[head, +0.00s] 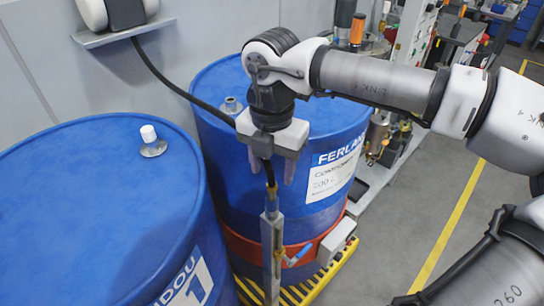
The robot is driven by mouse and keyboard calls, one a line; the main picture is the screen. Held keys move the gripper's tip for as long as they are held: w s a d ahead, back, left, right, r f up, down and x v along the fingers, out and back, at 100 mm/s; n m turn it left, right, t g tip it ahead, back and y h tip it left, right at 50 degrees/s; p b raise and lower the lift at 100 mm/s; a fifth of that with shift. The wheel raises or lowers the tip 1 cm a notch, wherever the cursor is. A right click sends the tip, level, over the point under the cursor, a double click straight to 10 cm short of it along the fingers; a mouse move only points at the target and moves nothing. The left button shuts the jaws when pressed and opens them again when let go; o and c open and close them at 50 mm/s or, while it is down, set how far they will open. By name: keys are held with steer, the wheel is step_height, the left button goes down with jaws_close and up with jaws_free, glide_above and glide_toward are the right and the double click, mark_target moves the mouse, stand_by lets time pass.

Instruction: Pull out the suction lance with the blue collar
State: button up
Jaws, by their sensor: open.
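A slim grey lance (271,238) stands upright in front of the back drum, with brass-coloured fittings. A small blue part (299,254) sticks out at its right side; I cannot tell whether this is the collar. A black hose runs from the wall unit behind my gripper and appears to come down to the lance's top. My gripper (272,174) points down above the lance, its two pale fingers apart. The hose end shows between the fingers; I cannot tell whether they touch it. The lance's lower end is out of view.
A large blue drum (85,215) with a white cap (149,134) fills the left. The back blue drum (325,120) has a metal bung fitting (232,105) and a label. A yellow-black striped pallet (325,275) lies below. Equipment stands behind; open floor (390,240) lies right.

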mark_target(272, 198)
step_height(272, 198, down, 9)
steer(key=b, duration=0.4)
steer(key=shift+f, duration=0.2)
jaws_close()
